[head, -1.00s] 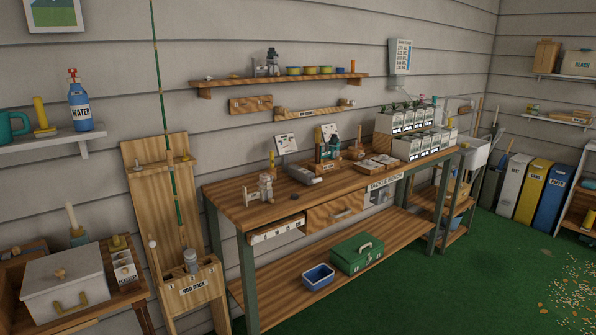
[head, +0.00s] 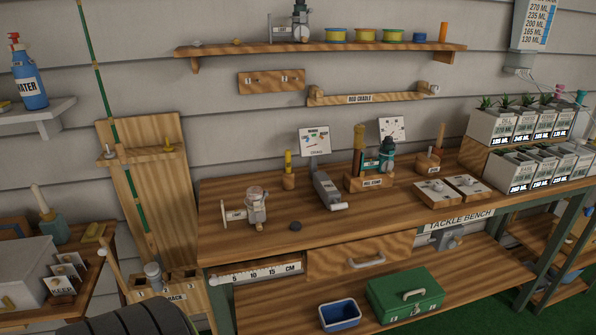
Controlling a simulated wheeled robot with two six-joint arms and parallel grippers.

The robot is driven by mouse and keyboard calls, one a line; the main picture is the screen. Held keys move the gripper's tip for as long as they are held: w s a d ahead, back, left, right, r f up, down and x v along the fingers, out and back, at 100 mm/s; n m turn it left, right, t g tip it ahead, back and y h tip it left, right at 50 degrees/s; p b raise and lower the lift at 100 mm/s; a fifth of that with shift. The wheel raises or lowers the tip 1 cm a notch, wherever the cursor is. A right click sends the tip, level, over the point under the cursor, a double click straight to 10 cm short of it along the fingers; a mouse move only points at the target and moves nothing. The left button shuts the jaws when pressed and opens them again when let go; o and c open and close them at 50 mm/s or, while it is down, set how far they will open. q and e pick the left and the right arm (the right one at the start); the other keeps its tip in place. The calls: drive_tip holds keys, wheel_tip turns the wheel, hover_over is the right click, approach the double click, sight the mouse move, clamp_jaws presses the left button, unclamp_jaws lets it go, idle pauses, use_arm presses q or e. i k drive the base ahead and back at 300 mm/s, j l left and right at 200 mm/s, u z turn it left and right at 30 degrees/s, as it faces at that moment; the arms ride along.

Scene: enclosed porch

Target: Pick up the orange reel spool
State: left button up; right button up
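A narrow orange upright cylinder (head: 444,33) stands at the right end of the wall shelf; I cannot tell whether it is the orange reel spool. Several short round spools with yellow, blue and green colouring, such as a yellow and blue one (head: 364,36), stand in a row to its left. A grey reel-like device (head: 256,207) with a label stands at the left of the tackle bench. A teal reel (head: 387,152) stands on a wooden stand further right. Neither of my grippers is in view.
The tackle bench (head: 300,235) has clear wood along its front. A green box (head: 405,292) and a blue tub (head: 340,315) sit on its lower shelf. A tall rod (head: 108,95) stands left of the bench. Planters (head: 520,170) fill the bench's right end.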

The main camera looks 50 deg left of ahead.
sight(252, 196)
drive_tip(key=i+l+u, duration=0.1)
drive_tip(key=i+u, duration=0.35)
drive_tip(key=i+l+u, duration=0.25)
drive_tip(key=i+u, duration=0.25)
drive_tip(key=i+l+u, duration=0.45)
drive_tip(key=k+j, duration=0.05)
drive_tip(key=k, duration=0.05)
